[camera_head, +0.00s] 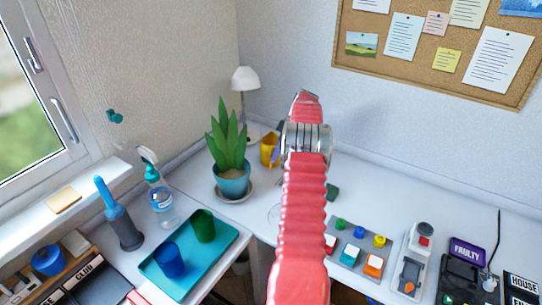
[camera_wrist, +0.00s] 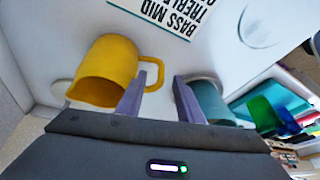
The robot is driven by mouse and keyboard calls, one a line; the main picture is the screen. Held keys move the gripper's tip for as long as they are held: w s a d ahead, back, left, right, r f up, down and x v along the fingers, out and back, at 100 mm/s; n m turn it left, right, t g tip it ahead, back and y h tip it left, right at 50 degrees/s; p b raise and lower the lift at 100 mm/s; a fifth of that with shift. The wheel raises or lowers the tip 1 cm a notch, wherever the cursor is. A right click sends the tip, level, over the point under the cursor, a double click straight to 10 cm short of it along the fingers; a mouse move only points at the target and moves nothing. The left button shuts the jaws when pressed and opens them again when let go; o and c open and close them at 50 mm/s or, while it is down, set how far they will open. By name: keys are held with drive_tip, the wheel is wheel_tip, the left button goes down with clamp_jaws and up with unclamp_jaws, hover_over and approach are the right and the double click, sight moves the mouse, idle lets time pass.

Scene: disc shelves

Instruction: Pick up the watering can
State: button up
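The yellow can (camera_head: 267,151), which I take to be the watering can, stands at the back corner of the desk in the head view, partly hidden by my arm. In the wrist view the yellow can (camera_wrist: 102,70) shows a wide body and a looped handle on its right; I cannot make out a long spout. My gripper (camera_wrist: 159,76) is open, with its two purple-grey fingers apart. In the wrist view the handle's outer part shows between the fingertips; whether a finger touches it I cannot tell. In the head view my arm hides most of the gripper.
A teal plant pot (camera_head: 231,180) stands left of the can; it shows close to my right-hand finger in the wrist view (camera_wrist: 212,103). A white lamp (camera_head: 244,80) stands behind. A teal tray (camera_head: 186,284) with two cups and a spray bottle (camera_head: 160,195) are at left.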

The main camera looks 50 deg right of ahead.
drive_tip(key=shift+x, duration=2.6)
drive_tip(key=shift+s, duration=0.2)
drive_tip(key=shift+c, duration=0.2)
clamp_jaws()
